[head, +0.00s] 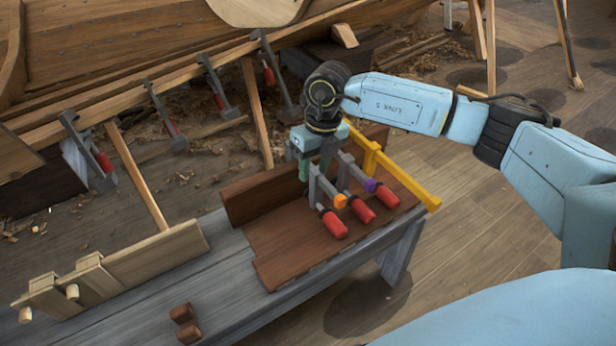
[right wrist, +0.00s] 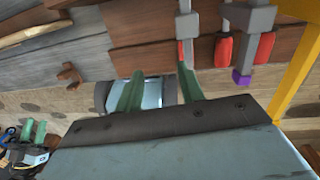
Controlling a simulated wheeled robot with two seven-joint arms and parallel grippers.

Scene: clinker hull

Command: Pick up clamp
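My right gripper (head: 314,170) is just above the far end of the left clamp, fingers apart. In the right wrist view its green fingers (right wrist: 158,90) are spread, with the left clamp's bar (right wrist: 187,25) close to the right-hand finger; contact is unclear. My left gripper (right wrist: 35,132) shows small at the lower left there, its fingers apart, nothing visible between them.
The board rests on a grey bench (head: 225,270) with a yellow rail (head: 385,165) on its far right side. More clamps (head: 168,118) hang along the hull (head: 130,45) behind.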

